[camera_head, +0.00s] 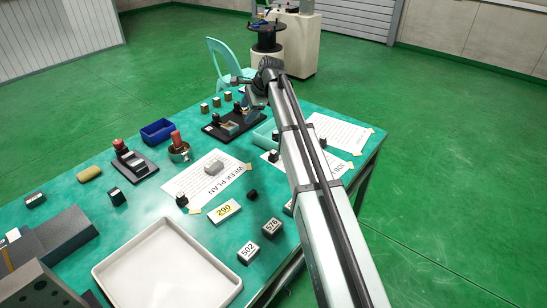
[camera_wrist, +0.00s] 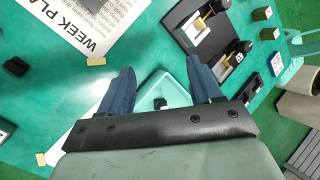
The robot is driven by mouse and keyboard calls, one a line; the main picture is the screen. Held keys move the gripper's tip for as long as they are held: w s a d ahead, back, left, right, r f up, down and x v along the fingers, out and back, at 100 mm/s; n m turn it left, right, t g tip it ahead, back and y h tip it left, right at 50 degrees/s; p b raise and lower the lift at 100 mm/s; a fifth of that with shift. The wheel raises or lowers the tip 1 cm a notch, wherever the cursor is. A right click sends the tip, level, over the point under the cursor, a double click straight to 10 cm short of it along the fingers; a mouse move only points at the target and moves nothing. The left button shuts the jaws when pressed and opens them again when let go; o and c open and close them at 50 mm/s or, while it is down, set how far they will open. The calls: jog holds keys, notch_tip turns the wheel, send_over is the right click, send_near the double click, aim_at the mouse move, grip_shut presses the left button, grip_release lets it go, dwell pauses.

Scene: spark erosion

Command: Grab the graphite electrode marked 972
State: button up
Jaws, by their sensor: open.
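Several small dark blocks with pale marked tops, which look like the electrodes, are spread over the green table. Two read 502 (camera_head: 248,253) and 576 (camera_head: 272,228) in the head view. I cannot read 972 on any block; other markings are too small or turned away. My gripper (camera_wrist: 163,78) is open, its two blue fingers apart, above the table. Between the fingers in the wrist view a small dark block (camera_wrist: 160,103) shows at a teal tray (camera_wrist: 172,82); its mark is not legible. In the head view my arm partly hides this tray (camera_head: 262,136).
A white tray (camera_head: 165,270) lies at the front. A black fixture (camera_head: 228,128) stands near my gripper, with several small blocks behind it. A blue bin (camera_head: 157,131), a plate reading 290 (camera_head: 223,211) and a WEEK PLAN sheet (camera_head: 205,182) lie on the table.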

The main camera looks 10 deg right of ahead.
jog(key=s+d+f+n+g+h, duration=0.3)
jog(key=s+d+n+h, duration=0.15)
jog(key=d, duration=0.35)
jog(key=n, duration=0.3)
send_near(273, 152)
jog(key=shift+g, duration=0.3)
jog(key=f, duration=0.3)
jog(key=w+f, duration=0.1)
jog(key=f, duration=0.1)
jog(key=shift+a, duration=0.4)
jog(key=shift+s+d+f, duration=0.1)
jog(key=shift+d+f, duration=0.1)
jog(key=shift+f, duration=1.15)
jog(key=shift+s+d+f, duration=0.1)
jog(key=shift+d+f, duration=0.1)
jog(key=shift+f, duration=1.15)
jog(key=c, duration=1.2)
